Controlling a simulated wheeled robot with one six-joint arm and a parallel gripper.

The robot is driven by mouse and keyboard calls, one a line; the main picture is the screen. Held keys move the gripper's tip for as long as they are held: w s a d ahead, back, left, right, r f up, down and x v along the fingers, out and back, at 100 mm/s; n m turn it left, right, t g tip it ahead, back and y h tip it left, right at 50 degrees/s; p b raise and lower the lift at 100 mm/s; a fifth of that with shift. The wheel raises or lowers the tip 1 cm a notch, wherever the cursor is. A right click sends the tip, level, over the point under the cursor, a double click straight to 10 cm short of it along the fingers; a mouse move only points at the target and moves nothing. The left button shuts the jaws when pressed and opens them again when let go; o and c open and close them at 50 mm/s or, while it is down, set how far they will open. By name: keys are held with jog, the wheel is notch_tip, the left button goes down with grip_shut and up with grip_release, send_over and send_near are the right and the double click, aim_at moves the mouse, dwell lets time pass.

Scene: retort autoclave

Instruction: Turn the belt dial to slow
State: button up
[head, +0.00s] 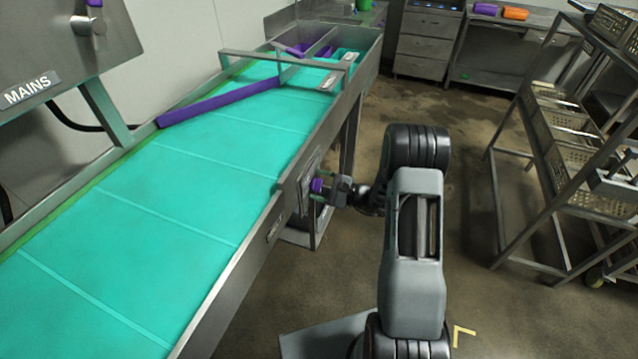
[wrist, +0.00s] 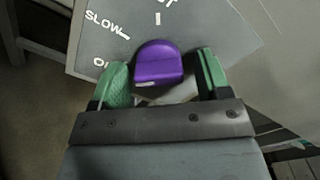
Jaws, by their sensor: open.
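The belt dial (wrist: 158,64) is a purple knob on a grey plate (wrist: 205,25) with white lettering. The word SLOW with a tick shows at the plate's upper left in the wrist view, and a partly cut-off label lies below it. In the head view the dial (head: 317,185) sits on the side of the conveyor frame. My gripper (wrist: 163,82) has its green fingers apart, one on each side of the knob, with small gaps visible. The gripper also shows in the head view (head: 330,188), facing the plate. The dial's pointer is not clear to me.
The teal conveyor belt (head: 140,235) runs along the left, with a purple bar (head: 220,101) lying across it. A MAINS panel (head: 60,50) stands at the upper left. A rack with perforated trays (head: 575,150) stands at the right. The floor between is mostly open.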

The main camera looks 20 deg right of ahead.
jog(key=shift+w+a, duration=0.2)
jog(key=shift+a, duration=0.1)
jog(key=c, duration=0.9)
jog(key=shift+m, duration=0.3)
jog(key=m, duration=0.4)
jog(key=shift+s+f+m, duration=0.1)
jog(key=shift+s+m, duration=0.05)
jog(key=shift+m, duration=0.25)
jog(key=shift+s+a+f+m, duration=0.1)
jog(key=shift+a+m, duration=0.05)
jog(key=shift+m, duration=1.95)
